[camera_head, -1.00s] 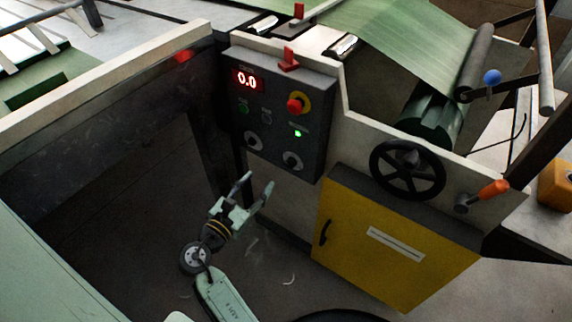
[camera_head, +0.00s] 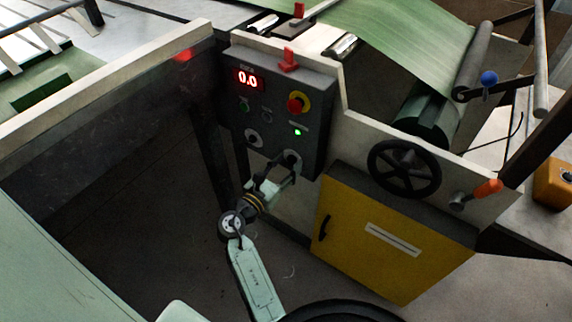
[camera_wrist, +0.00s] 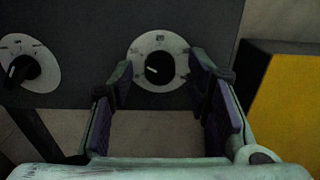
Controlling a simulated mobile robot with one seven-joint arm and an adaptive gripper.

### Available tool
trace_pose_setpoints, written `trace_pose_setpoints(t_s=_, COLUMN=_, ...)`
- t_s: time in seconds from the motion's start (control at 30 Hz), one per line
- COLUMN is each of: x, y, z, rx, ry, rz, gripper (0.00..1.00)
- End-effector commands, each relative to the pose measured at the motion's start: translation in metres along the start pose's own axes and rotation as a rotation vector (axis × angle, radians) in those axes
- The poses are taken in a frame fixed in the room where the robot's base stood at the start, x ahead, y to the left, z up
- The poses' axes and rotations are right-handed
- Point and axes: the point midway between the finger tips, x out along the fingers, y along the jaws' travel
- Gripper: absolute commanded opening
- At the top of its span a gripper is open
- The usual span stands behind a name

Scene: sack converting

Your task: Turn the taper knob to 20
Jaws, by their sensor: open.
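Two dark knobs on round pale dials sit low on the dark control panel (camera_head: 280,100). The right knob (camera_wrist: 159,68) shows between my open fingers in the wrist view, and its dial also shows in the head view (camera_head: 291,157). The left knob (camera_wrist: 17,71) stands outside my fingers, and it also shows in the head view (camera_head: 253,137). The dial labels are too small to tell which knob is the taper one. My gripper (camera_head: 287,170) is open and empty, just in front of the right knob; contact is not visible. The panel's red display (camera_head: 247,80) reads 0.0.
A red-on-yellow stop button (camera_head: 298,103) and a green lamp (camera_head: 297,132) are above the knobs. A yellow cabinet (camera_head: 390,245), a black handwheel (camera_head: 404,168) and an orange-handled lever (camera_head: 486,189) are to the right. Open floor lies below the panel.

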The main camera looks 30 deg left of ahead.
Motion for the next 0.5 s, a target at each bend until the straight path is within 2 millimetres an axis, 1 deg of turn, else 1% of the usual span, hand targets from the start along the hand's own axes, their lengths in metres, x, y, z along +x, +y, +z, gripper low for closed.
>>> trace_pose_setpoints(t_s=0.2, x=0.0002, y=0.0000, z=-0.0003, rx=0.001, ry=0.000, rz=0.000, gripper=0.44)
trace_pose_setpoints(t_s=0.5, x=0.0000, y=0.0000, z=-0.0002, rx=0.001, ry=0.000, rz=0.000, gripper=0.24)
